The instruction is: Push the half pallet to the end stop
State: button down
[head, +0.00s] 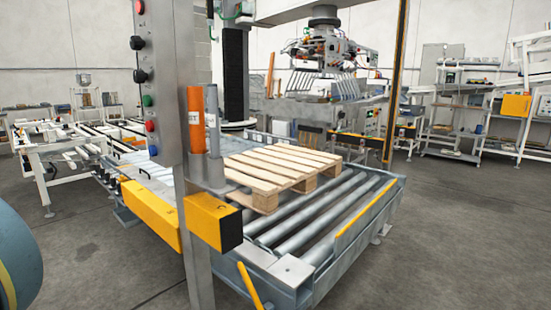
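The half pallet (288,165), of pale wooden slats, lies flat on the roller conveyor (307,220). Its near left corner is partly hidden behind a steel post and the orange and grey cylinders. Bare rollers show in front of it and to its right. A yellow bar (357,209) runs along the conveyor's right edge, apart from the pallet. I cannot tell which part is the end stop. My gripper is not in view.
A steel control post (172,110) with buttons stands in the foreground, with yellow-black boxes (213,222) beside it. A palletizer head (330,50) hangs behind the pallet. A blue rounded object (18,255) is at lower left. Open concrete floor lies right of the conveyor.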

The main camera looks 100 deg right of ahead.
aim_at(305, 164)
jog(key=z, duration=1.8)
jog(key=i, duration=3.6)
jog(key=z, duration=1.8)
